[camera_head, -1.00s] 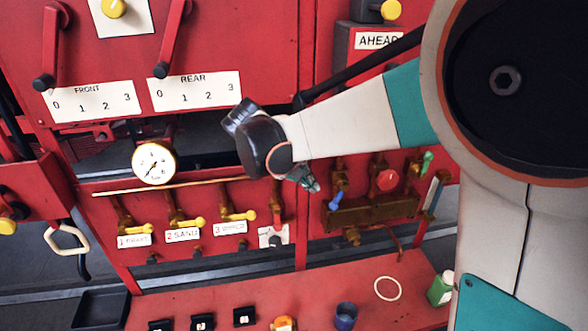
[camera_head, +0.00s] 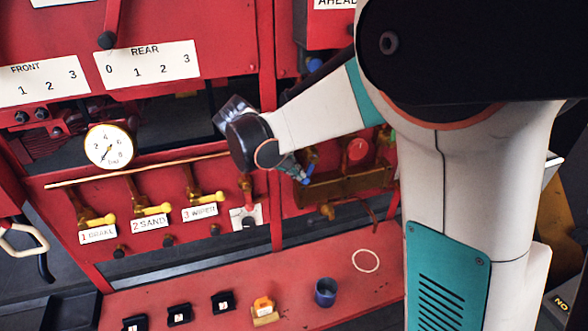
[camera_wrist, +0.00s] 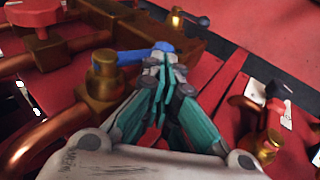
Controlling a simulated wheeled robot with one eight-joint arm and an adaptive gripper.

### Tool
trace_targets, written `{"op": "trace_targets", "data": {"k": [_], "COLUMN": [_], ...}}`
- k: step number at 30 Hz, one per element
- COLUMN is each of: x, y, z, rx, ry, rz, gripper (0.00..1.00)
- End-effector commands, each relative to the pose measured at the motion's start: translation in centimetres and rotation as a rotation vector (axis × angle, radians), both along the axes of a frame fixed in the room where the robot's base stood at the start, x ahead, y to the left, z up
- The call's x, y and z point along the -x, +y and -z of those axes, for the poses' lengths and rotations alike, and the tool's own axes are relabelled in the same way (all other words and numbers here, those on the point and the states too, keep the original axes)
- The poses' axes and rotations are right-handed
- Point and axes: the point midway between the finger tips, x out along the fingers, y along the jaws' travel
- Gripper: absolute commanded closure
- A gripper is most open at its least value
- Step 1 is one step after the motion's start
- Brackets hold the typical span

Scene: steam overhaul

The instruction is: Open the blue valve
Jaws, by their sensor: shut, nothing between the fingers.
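The blue valve handle (camera_wrist: 131,57) is a short blue lever beside a brass valve body (camera_wrist: 104,75) in the wrist view. My gripper (camera_wrist: 162,62) is shut and empty. Its fingertips overlap the lever's end; I cannot tell whether they touch it. In the head view my gripper (camera_head: 290,167) is in front of the brass manifold on the right of the red panel, with the blue handle (camera_head: 305,179) just at its tips. Part of the lever is hidden behind the fingers.
A red knob (camera_head: 358,149) sits on the brass manifold (camera_head: 345,185) to the right. Yellow-handled valves, including 3 (camera_head: 205,197), line the panel to the left. A red bench (camera_head: 190,285) below holds a dark cup (camera_head: 325,292), an orange block (camera_head: 264,306) and a ring (camera_head: 365,261).

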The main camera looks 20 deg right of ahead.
Motion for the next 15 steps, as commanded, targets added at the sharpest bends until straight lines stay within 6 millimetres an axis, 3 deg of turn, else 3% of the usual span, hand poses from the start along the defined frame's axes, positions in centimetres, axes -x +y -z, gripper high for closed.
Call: {"op": "trace_targets", "data": {"k": [15], "x": [0.0], "y": [-1.0], "z": [1.9], "rx": [0.266], "ry": [0.000], "rz": [0.000], "gripper": [1.00]}}
